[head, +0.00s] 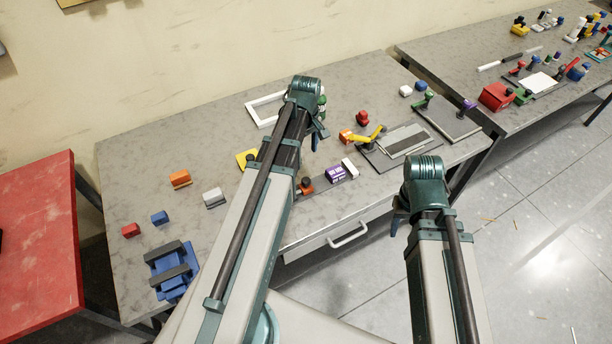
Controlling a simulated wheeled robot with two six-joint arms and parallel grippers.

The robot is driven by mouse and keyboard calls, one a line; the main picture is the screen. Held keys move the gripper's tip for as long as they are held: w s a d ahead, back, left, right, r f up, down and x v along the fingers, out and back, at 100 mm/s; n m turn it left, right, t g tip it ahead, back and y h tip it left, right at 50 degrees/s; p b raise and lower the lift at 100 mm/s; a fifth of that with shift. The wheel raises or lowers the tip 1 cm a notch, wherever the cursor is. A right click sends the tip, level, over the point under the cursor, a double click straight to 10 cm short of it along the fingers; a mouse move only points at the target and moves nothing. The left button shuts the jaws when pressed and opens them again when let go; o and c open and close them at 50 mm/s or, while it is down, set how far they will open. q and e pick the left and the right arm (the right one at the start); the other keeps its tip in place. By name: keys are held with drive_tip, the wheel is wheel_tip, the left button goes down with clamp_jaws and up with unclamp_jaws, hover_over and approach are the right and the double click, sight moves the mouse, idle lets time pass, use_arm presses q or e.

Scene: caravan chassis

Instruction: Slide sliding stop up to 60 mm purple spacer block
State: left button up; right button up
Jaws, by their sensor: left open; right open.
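The purple spacer block (336,174) has white marking and sits at the dark rail (321,184) near the bench's front edge. A white block stands at its right end (349,168). An orange-red piece with a dark knob (305,188), which looks like the sliding stop, is left of the purple block, with a gap between them. My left arm passes close beside it and hides what lies further left. My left gripper (317,136) is open above the bench, behind the purple block. My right gripper (398,222) is open, mostly hidden by its arm, off the bench's front edge.
A grey plate fixture with a yellow handle (372,137) and a red block (362,118) stand right of the rail. A white frame (262,110) lies behind my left arm.

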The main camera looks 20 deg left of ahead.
sight(306, 180)
use_arm(q)
wheel_tip(306, 180, down, 14)
drive_tip(key=b, duration=1.3)
drive_tip(key=shift+r+b, duration=0.1)
drive_tip(key=shift+b, duration=0.2)
clamp_jaws()
idle(0.6)
